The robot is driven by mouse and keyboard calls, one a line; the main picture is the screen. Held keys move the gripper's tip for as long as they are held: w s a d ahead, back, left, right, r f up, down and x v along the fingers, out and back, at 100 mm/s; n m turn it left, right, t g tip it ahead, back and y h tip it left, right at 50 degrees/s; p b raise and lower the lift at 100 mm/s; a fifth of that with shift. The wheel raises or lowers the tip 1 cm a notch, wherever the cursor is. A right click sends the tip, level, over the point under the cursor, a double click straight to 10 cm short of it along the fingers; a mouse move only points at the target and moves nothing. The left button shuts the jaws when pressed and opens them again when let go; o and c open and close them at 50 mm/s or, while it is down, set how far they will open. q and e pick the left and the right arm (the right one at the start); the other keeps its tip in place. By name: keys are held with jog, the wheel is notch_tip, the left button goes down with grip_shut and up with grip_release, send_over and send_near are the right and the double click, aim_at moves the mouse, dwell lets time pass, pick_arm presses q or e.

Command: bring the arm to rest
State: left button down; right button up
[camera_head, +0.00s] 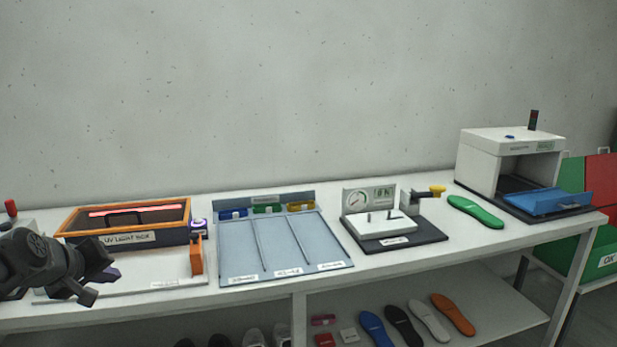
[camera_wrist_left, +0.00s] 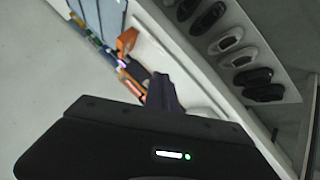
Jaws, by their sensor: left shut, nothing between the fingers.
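My left arm comes in from the left in the head view, and its dark gripper (camera_head: 97,278) is over the left end of the white table (camera_head: 395,262), in front of the UV light box (camera_head: 128,238). It is shut with nothing held. In the left wrist view the dark body of my gripper fills the lower part, with a finger part (camera_wrist_left: 165,95) beyond it. My right gripper shows in neither view.
A blue-grey sorting tray (camera_head: 240,262), a gauge fixture (camera_head: 432,234), a green insole (camera_head: 476,212) and a white machine (camera_head: 476,160) with a blue tray (camera_head: 548,201) stand along the table. An orange upright block (camera_head: 196,254) is right of my gripper. Shoes and insoles lie on the shelf below.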

pick_arm(q)
jog(key=d+f+m+g+h+p, duration=0.1)
jog(key=d+f, duration=0.4)
jog(key=f, duration=0.5)
jog(key=d+f+m, duration=0.1)
jog(key=d+f, duration=0.4)
jog(key=f, duration=0.4)
jog(key=d+f+m+g+h+p, duration=0.1)
jog(key=d+f, duration=0.4)
jog(key=f, duration=0.5)
jog(key=s+d+f+m+g+h, duration=0.1)
jog(key=s+d+f+m+g, duration=0.15)
jog(key=s+d+f, duration=0.9)
jog(key=s+d+f+m+g+h+p, duration=0.1)
jog(key=s+d+f+g, duration=0.1)
jog(key=s+d, duration=0.3)
jog(key=s+d+f+g+p, duration=0.1)
jog(key=s+d, duration=0.4)
jog(key=s, duration=0.6)
notch_tip(320, 180, down, 2)
jog(key=shift+s+d+f+m+g+h, duration=0.2)
jog(key=shift+m+g+h, duration=0.2)
jog(key=shift+g, duration=0.35)
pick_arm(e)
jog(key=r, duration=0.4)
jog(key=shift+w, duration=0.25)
pick_arm(q)
jog(key=shift+w+a, duration=0.1)
